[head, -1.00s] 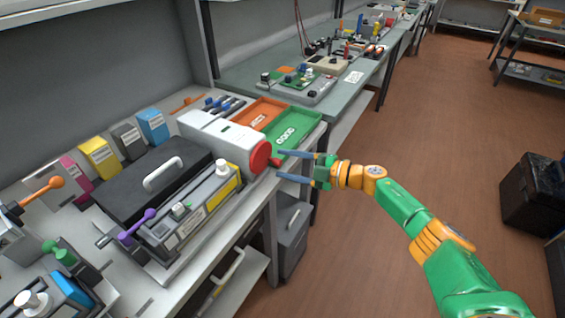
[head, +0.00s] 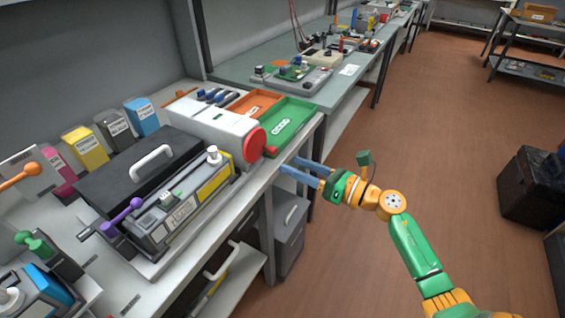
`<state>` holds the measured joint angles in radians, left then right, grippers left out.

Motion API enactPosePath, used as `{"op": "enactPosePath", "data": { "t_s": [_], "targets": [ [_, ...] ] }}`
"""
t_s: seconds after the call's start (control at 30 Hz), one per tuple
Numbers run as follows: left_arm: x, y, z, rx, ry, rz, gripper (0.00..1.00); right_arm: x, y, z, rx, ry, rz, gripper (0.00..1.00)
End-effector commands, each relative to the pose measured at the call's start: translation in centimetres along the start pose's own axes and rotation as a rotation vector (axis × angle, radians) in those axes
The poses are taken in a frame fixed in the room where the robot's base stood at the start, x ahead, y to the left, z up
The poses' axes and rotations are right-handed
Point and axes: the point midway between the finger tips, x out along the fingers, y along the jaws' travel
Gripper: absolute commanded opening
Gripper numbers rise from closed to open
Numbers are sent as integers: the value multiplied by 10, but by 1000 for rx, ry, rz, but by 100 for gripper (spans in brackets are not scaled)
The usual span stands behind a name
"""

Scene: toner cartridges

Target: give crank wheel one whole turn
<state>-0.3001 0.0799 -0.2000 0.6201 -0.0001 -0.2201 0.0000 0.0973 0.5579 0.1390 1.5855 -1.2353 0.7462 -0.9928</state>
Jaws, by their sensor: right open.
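The crank wheel (head: 254,145) is a red disc on the right end of a white box-shaped machine (head: 208,124) on the bench. A small red handle (head: 269,151) sticks out at its lower right side. My right gripper (head: 296,165) is open, its two blue fingers pointing left toward the wheel. It is a little right of and below the handle, and nothing shows between the fingers. I see no contact with the wheel. My left gripper is not in view.
A green tray (head: 306,112) and an orange tray (head: 266,97) lie just behind the wheel. A black cartridge unit with a white handle (head: 152,163) stands left of it. A grey bin (head: 291,232) is under the bench edge.

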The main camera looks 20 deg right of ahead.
Motion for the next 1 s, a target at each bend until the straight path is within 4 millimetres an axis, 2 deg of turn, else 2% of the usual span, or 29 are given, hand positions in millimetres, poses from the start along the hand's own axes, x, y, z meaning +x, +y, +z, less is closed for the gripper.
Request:
{"op": "enactPosePath", "data": {
  "t_s": [0.07,0.13,0.4,0.53,0.73,0.77,0.9,0.97,1.0],
  "targets": [
    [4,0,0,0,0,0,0,-7,-7,-1,-147,-16,-46,60],
    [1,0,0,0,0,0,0,-3,-10,3,-201,-21,-63,60],
    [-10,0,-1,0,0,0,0,49,-13,6,-201,-21,-62,60],
    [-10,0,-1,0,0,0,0,60,-13,5,-202,-18,-62,60],
    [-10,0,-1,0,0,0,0,61,-14,4,-203,-17,-61,60],
    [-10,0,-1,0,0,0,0,61,-14,4,-202,-17,-61,58],
    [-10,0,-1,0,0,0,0,61,-14,4,-202,-17,-61,20],
    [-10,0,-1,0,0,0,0,60,-14,4,-202,-17,-61,4],
    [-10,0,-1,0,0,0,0,60,-14,4,-201,-17,-61,0]
  ]
}}
